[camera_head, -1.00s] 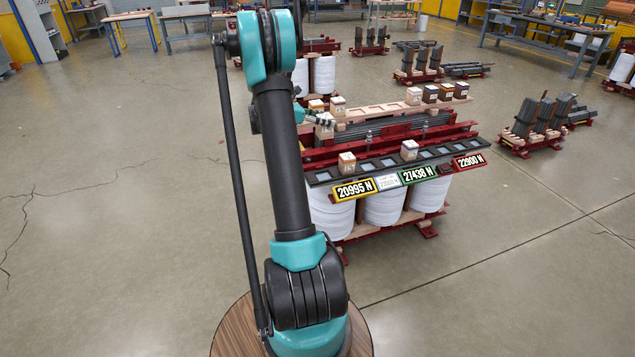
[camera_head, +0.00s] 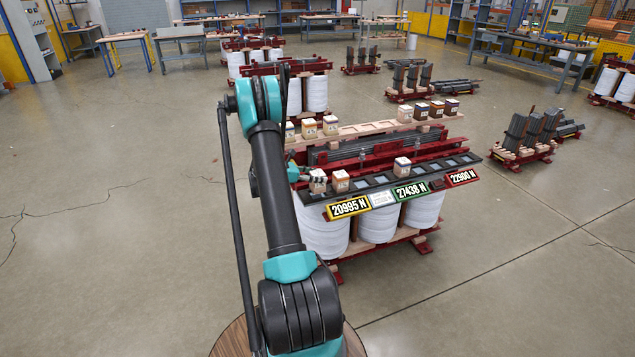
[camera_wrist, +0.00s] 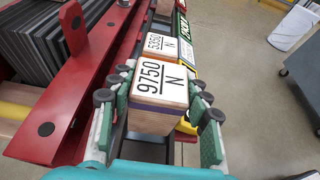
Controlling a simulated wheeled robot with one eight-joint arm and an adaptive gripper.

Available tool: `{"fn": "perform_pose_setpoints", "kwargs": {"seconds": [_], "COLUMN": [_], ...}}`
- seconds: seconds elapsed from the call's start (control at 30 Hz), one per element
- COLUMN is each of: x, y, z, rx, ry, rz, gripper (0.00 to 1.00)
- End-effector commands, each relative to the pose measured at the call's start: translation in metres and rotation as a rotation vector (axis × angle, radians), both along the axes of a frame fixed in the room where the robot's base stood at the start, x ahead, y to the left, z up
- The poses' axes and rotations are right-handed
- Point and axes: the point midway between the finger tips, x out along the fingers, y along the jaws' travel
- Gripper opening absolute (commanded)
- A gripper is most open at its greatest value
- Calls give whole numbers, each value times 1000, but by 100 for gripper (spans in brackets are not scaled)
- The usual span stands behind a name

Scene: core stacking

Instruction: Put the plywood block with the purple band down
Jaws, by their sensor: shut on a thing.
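My gripper (camera_wrist: 157,110) is shut on the plywood block with the purple band (camera_wrist: 162,85), whose top reads 9750 N. The purple band runs just below the top. In the head view the held block (camera_head: 318,182) is at the left end of the black strip with square windows (camera_head: 376,181). I cannot tell whether it touches the strip. A plywood block with an orange band, marked 5350 N (camera_wrist: 160,45), stands close beyond it, and it also shows in the head view (camera_head: 341,181).
Another block (camera_head: 402,167) stands further right on the strip. Yellow (camera_head: 349,207), green (camera_head: 412,190) and red (camera_head: 462,177) number plates line its front. A red beam (camera_wrist: 75,80) runs alongside. Behind, a wooden rail (camera_head: 370,128) carries several blocks. Windows at the strip's right look empty.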

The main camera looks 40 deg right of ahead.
Motion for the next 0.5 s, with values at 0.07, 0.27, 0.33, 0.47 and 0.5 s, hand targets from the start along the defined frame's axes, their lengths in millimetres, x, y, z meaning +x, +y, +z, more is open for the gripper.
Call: {"fn": "perform_pose_setpoints", "kwargs": {"seconds": [0.07, 0.27, 0.33, 0.47, 0.5], "x": [0, 0, 0, 0, 0], "y": [0, 0, 0, 0, 0], "z": [-12, -27, -27, -27, -28], "rx": [0, 0, 0, 0, 0], "ry": [0, 0, 0, 0, 0], "rz": [0, 0, 0, 0, 0], "gripper": [12, 12, 12, 12, 12]}}
